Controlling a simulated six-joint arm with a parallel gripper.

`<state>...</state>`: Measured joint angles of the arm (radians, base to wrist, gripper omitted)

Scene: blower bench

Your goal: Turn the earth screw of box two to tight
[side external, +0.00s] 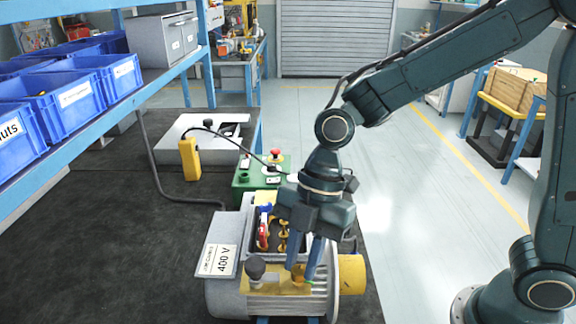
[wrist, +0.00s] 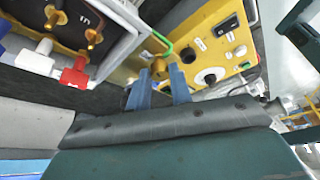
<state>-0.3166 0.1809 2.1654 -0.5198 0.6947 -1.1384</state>
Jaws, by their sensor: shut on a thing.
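The earth screw is a brass-coloured knob (wrist: 159,69) on a yellow plate, with a green wire (wrist: 160,40) running close to it in the wrist view. In the side view the screw (side external: 298,271) is mostly hidden by my fingers. My gripper (side external: 303,273) points down, with its two blue fingers (wrist: 158,80) shut on the screw, one on each side. The open terminal box (wrist: 122,50) is beside it, with brass studs (wrist: 92,37) and red (wrist: 75,73), white and blue connectors inside. I cannot tell how tight the screw is or read a box number.
The grey motor housing carries a "400 V" label (side external: 218,260). A black knob (side external: 255,267) stands on the yellow plate (side external: 270,284) left of my fingers. Behind are a green control box (side external: 258,178) and a yellow handset (side external: 189,158). Blue bins (side external: 60,102) fill the shelf.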

